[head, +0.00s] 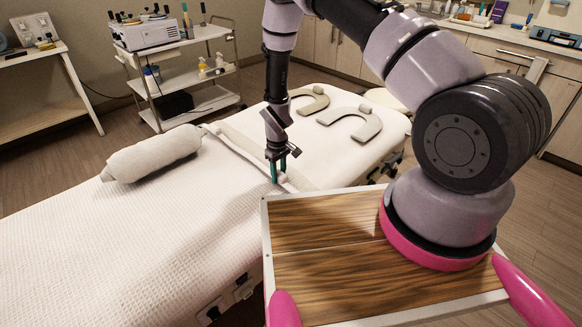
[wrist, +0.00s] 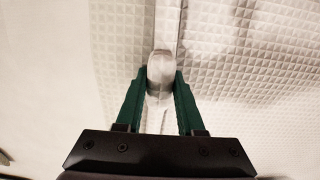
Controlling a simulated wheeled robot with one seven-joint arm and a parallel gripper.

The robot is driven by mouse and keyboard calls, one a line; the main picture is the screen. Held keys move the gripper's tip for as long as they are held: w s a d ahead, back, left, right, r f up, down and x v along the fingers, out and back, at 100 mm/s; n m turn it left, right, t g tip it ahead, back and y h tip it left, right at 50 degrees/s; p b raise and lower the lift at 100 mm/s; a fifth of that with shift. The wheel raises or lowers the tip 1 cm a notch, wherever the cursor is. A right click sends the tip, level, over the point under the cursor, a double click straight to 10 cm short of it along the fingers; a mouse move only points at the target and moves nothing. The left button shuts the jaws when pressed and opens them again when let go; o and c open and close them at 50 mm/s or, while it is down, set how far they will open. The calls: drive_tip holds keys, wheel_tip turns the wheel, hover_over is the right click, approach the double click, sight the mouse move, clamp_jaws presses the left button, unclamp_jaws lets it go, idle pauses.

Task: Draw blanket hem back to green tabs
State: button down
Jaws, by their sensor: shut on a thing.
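A white waffle-textured blanket (head: 150,235) covers the near and left part of the treatment bed. Its hem (head: 238,146) runs as a pale band across the bed, from beside the rolled bolster toward the near right edge. My gripper (head: 278,174) points down at the hem near the right edge of the bed. In the wrist view, its green fingers (wrist: 161,82) are shut on a whitish rounded piece of the hem (wrist: 161,65). Waffle cloth (wrist: 255,75) shows to the right, smoother pale cloth to the left. I cannot make out any green tabs.
A white rolled bolster (head: 155,153) lies on the bed at left. Two grey U-shaped cushions (head: 352,124) lie on the far part of the bed. A white trolley (head: 185,70) stands behind. My wood-topped base is close to the bed's near right edge.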

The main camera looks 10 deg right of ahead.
drive_tip(key=shift+s+a, duration=0.7)
drive_tip(key=shift+a, duration=0.15)
drive_tip(key=c, duration=0.5)
unclamp_jaws()
drive_tip(key=shift+r, duration=0.1)
wheel_tip(320, 180, up, 11)
drive_tip(key=shift+f, duration=0.2)
